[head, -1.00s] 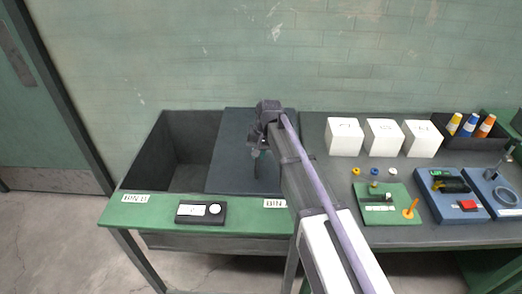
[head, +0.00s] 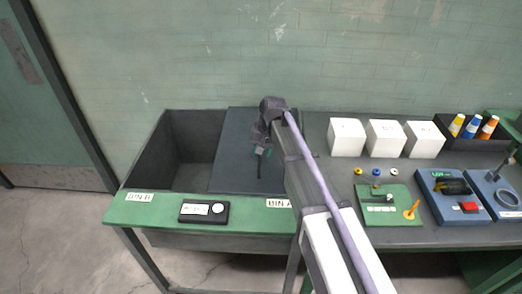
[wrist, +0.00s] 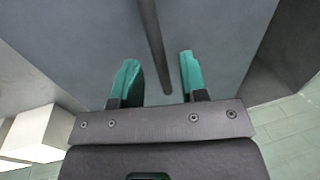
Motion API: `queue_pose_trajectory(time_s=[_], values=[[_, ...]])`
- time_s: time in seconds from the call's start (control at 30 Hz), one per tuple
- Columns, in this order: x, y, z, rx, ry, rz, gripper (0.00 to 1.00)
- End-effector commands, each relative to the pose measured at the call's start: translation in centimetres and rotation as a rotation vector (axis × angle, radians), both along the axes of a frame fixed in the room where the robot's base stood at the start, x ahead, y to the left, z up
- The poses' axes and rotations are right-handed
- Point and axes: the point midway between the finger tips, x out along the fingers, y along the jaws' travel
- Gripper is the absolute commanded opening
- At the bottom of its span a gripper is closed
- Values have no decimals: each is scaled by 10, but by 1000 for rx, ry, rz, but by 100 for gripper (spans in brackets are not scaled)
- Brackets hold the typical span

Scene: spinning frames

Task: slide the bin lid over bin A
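The bin lid (head: 235,165) is a flat dark slate panel over the right part of the bin box, above the partly hidden BIN A label (head: 279,203). The left compartment, labelled BIN B (head: 139,197), is open and looks empty. A dark bar handle (wrist: 151,40) runs along the lid in the wrist view. My gripper (head: 264,154) is over the lid. In the wrist view its teal fingers (wrist: 160,62) are apart, with the handle's near end between them and gaps on both sides. I cannot tell how high the fingertips are above the lid.
A small black device (head: 204,211) with a white button sits on the green front ledge (head: 165,212). To the right, the bench holds white boxes (head: 385,138), a green board (head: 385,205), blue fixtures (head: 455,190) and a black tray of colored bottles (head: 452,142). A wall stands behind.

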Motion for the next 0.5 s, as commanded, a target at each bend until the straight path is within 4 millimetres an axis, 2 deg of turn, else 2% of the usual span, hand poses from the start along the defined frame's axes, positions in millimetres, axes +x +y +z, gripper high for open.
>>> queue_pose_trajectory(time_s=[0.03, 0.3, 0.4, 0.5], values=[[0, -2, 18, 0, 0, -1, 40], [-2, -14, 84, 0, 0, 0, 40], [-2, -17, 96, 0, 0, 0, 40], [-2, -18, 97, 0, 0, 0, 40]])
